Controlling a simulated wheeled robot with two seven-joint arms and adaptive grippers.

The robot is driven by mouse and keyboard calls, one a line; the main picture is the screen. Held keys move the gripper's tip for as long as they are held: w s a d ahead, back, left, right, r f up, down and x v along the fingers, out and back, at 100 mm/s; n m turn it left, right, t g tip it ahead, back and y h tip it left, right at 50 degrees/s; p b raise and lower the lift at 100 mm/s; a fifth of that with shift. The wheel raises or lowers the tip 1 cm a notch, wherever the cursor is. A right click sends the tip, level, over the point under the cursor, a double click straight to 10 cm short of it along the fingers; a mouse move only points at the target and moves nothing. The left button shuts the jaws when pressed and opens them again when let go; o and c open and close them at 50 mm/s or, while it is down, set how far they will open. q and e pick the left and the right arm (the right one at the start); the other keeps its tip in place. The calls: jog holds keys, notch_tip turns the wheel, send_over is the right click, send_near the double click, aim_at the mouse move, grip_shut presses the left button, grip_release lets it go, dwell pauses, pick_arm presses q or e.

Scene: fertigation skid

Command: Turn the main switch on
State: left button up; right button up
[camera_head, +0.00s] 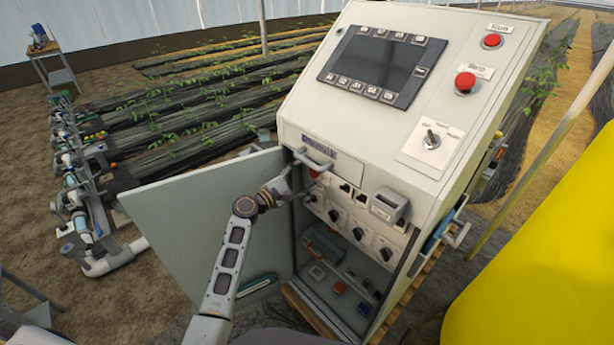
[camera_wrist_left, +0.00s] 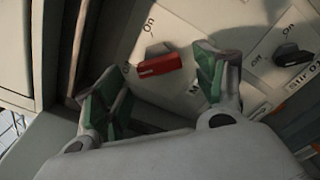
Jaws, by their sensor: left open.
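The main switch is a red handle (camera_wrist_left: 160,65) on a pale panel inside the open cabinet. In the left wrist view it lies nearly level, with an "On" label above it and a partly legible label to its left. Its own name label is mostly hidden by a finger. In the head view a bit of red (camera_head: 313,172) shows beside my gripper. My left gripper (camera_wrist_left: 160,85) is open, with one green-padded finger on each side of the handle; contact cannot be made out. In the head view this gripper (camera_head: 286,186) is at the cabinet opening. My right gripper is not in view.
A dark knob (camera_wrist_left: 293,55) sits right of the red handle. The grey cabinet door (camera_head: 200,225) stands open on the left. Several more knobs (camera_head: 357,233) line the panel. The sloped console (camera_head: 330,110) overhangs above. A large yellow surface (camera_head: 555,260) fills the right.

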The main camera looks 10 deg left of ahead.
pick_arm(q)
jog(key=shift+x, duration=0.95)
jog(key=c, duration=1)
